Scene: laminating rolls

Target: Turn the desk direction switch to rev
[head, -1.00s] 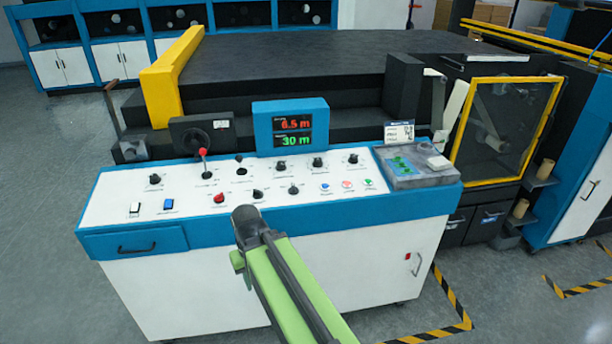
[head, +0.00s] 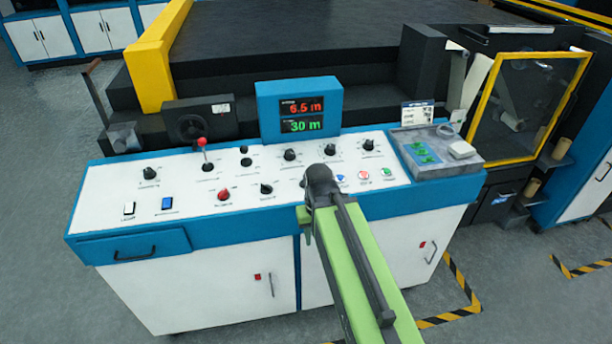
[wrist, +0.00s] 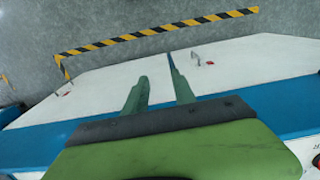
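The control desk (head: 85,215) has a sloped white panel with several black knobs and switches; its labels are too small to read, so I cannot tell which one is the direction switch. Black knobs include one at the left (head: 149,173) and one low in the middle (head: 266,188). My gripper (wrist: 157,70) shows two separated fingers with nothing between them in the wrist view. They point over the desk's front edge, above its white front. In the head view my arm's end is before the panel's right half, covering part of it; the fingers are mostly hidden there.
A red-knobbed lever (head: 202,143) stands up from the panel, with a red button (head: 223,195) below it. A blue display box (head: 300,112) rises behind the panel. A grey tray (head: 437,158) sits at the right end. Floor is free in front.

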